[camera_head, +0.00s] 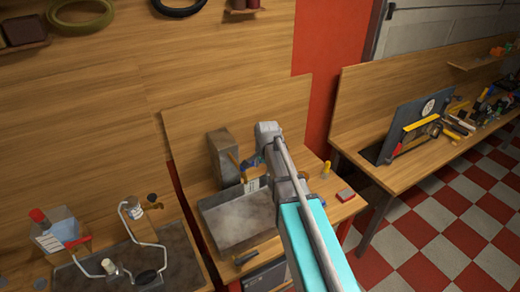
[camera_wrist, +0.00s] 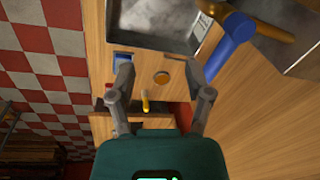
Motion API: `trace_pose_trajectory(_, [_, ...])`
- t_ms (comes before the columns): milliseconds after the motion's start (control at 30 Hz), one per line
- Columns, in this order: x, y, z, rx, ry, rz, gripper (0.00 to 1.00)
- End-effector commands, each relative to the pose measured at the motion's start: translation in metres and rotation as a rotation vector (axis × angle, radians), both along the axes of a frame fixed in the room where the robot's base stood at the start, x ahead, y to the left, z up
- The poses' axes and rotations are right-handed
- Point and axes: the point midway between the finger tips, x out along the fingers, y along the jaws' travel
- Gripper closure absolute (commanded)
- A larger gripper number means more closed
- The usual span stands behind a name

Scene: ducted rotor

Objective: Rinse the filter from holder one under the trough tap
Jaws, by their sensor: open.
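The trough (camera_head: 240,222) is an open grey metal box on the middle bench; it also shows at the top of the wrist view (camera_wrist: 150,40). A brass tap (camera_wrist: 262,28) with a blue part (camera_wrist: 233,42) is at its upper right in the wrist view. In the head view the brass tap (camera_head: 232,157) shows beside a grey block. My gripper (camera_wrist: 163,72) is open, with nothing visible held between its fingers. It is above the bench close to the trough and tap. I cannot make out the filter or holder one for sure.
A small yellow item (camera_head: 326,168) and a red box (camera_head: 345,195) are on the bench right of my arm. Glassware with a red cap (camera_head: 58,230) stands at left. A tool-covered bench (camera_head: 400,172) is at right, with checkered floor (camera_head: 440,235) open before it.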

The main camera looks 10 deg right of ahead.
Motion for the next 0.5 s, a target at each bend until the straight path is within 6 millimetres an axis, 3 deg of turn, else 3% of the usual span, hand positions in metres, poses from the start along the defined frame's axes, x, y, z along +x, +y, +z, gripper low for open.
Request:
trace_pose_trajectory(33, [0.011, -0.001, 0.021, 0.006, -0.004, -0.033, 0.35])
trace_pose_trajectory(200, [0.036, -0.002, 0.054, 0.029, -0.014, -0.150, 0.35])
trace_pose_trajectory(500, [0.064, -0.004, 0.090, 0.060, -0.028, -0.298, 0.35])
